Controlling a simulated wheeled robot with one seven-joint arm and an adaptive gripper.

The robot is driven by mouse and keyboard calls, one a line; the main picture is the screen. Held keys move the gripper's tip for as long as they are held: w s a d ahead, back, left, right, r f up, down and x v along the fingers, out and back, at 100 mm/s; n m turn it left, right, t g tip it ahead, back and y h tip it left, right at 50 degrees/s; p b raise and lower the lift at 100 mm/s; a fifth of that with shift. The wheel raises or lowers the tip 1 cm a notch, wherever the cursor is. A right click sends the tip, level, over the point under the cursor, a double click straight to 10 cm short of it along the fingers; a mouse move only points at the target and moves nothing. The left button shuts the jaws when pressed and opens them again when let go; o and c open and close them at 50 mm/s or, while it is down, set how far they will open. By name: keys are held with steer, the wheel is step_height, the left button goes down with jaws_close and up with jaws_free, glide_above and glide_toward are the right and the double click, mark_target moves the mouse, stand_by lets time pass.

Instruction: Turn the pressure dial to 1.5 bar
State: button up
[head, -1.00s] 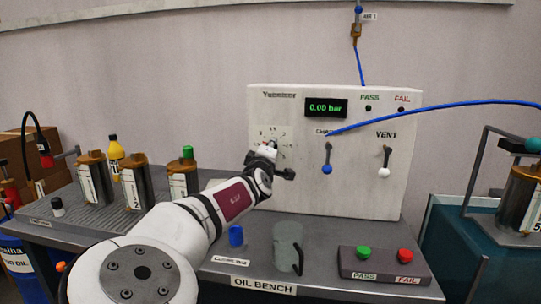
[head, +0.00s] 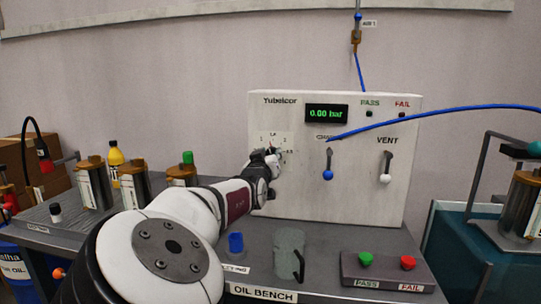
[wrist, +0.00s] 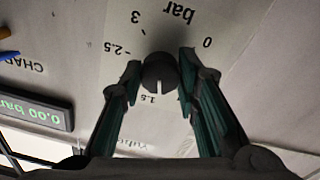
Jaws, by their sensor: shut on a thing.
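The pressure dial (wrist: 158,76) is a dark round knob on the white panel (head: 345,195). In the wrist view its white pointer line points down the picture, at or just beside the 1.5 mark; the exact match is hard to tell. My gripper (wrist: 160,68) has a finger on each side of the knob and is shut on it. In the head view my gripper (head: 266,156) is at the panel's left part and hides the knob and part of the scale. The green display (head: 326,114) reads 0.00 bar.
A lever with a blue knob (head: 328,174) and the vent lever with a white knob (head: 385,178) hang right of the dial. A blue hose (head: 440,108) crosses the panel's front. A clear jug (head: 289,252) and a button box (head: 385,270) stand on the bench.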

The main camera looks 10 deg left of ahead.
steer(key=shift+m+p, duration=0.3)
steer(key=shift+m, duration=1.4)
steer(key=o, duration=1.2)
steer(key=shift+c, duration=0.2)
steer(key=s, duration=1.2)
steer(key=shift+a+f, duration=0.2)
steer(key=shift+a, duration=0.2)
